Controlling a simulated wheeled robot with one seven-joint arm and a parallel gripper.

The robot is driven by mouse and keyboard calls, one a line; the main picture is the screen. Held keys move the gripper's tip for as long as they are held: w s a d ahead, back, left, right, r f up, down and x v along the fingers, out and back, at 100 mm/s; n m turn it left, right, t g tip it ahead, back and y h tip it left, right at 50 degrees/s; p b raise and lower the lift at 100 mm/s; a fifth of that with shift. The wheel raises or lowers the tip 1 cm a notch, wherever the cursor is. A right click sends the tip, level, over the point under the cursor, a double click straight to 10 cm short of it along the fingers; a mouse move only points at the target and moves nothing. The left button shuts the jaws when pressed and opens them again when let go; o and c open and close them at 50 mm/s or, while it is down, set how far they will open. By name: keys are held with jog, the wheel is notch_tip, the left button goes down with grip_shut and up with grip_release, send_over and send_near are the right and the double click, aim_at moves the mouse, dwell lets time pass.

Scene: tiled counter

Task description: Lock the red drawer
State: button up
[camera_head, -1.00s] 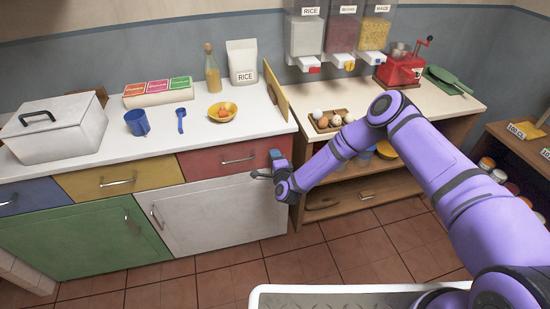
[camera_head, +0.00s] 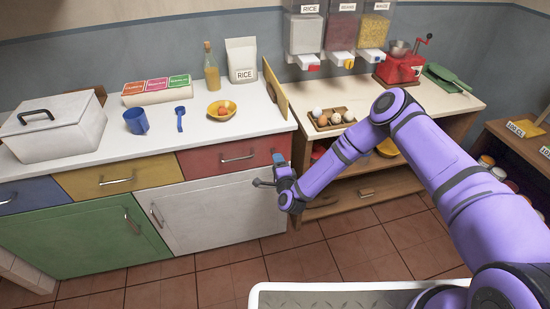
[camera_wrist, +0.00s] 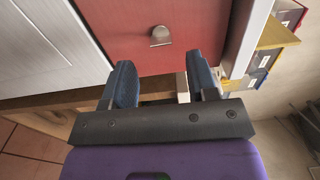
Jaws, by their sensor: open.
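The red drawer (camera_head: 212,163) is closed flush under the right end of the white counter, with a metal bar handle (camera_head: 237,158) across its front. In the wrist view the red drawer front (camera_wrist: 115,25) fills the upper middle, with a small metal knob (camera_wrist: 160,36) standing out of it. My gripper (camera_head: 270,173) is just in front of the drawer's lower right corner. In the wrist view my gripper (camera_wrist: 163,80) is open and empty, its blue fingers apart, with the knob ahead between them. A gap shows between fingertips and knob.
A white cupboard door (camera_head: 210,215) lies below the red drawer, and a yellow drawer (camera_head: 110,180) is to its left. A wooden shelf unit (camera_head: 365,190) stands to the right. An egg tray (camera_head: 333,122) sits on its top. The floor in front is clear.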

jog(key=v, duration=0.6)
jog(key=shift+r, duration=0.1)
dwell(0.3)
